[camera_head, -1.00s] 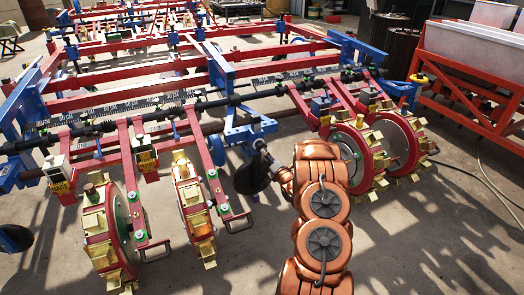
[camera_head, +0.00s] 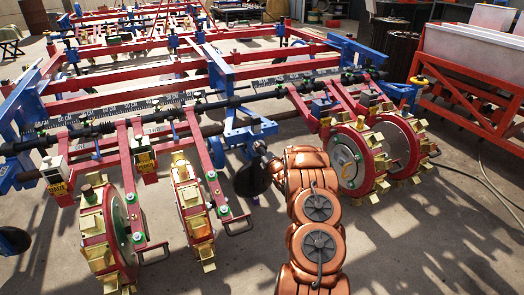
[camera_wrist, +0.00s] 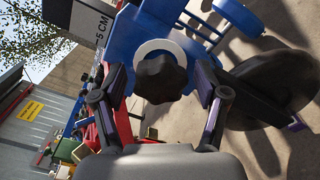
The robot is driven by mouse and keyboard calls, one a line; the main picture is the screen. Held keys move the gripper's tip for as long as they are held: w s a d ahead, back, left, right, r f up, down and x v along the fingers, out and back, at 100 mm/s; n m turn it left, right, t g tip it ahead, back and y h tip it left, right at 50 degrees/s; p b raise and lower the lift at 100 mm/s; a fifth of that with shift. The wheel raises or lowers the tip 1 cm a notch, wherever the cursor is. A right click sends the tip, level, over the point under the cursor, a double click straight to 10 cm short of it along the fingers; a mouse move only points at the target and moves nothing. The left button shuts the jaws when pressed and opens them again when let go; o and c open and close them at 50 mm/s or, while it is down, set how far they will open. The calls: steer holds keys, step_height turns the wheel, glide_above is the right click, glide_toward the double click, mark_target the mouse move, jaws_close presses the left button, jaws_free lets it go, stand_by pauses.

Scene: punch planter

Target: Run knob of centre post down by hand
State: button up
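A dark lobed knob (camera_wrist: 160,72) with a white ring behind it sits on the blue bracket of the centre post (camera_wrist: 202,46), facing the wrist camera. My gripper (camera_wrist: 161,82) is open, with one finger to each side of the knob. I see gaps beside the knob, and no finger clearly touches it. In the head view the blue centre post assembly (camera_head: 243,131) stands mid-machine, and my gripper (camera_head: 270,168) is just in front of it. The knob is too small or hidden to make out there.
A dark disc (camera_wrist: 275,85) stands close at the right of my gripper in the wrist view. Red wheel units with yellow cups flank my arm, at left (camera_head: 107,232) and right (camera_head: 352,160). The floor in front is clear except for a hose at right.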

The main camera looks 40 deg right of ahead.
steer(key=c, duration=1.1)
steer(key=shift+c, duration=0.2)
steer(key=shift+r+m, duration=0.1)
steer(key=shift+m, duration=0.3)
steer(key=m+p, duration=0.2)
steer(key=m, duration=0.1)
steer(key=shift+m+p, duration=0.95)
steer(key=shift+m, duration=0.35)
steer(key=shift+d, duration=0.1)
steer(key=shift+s, duration=0.1)
steer(key=o, duration=1.2)
steer(key=shift+c, duration=0.2)
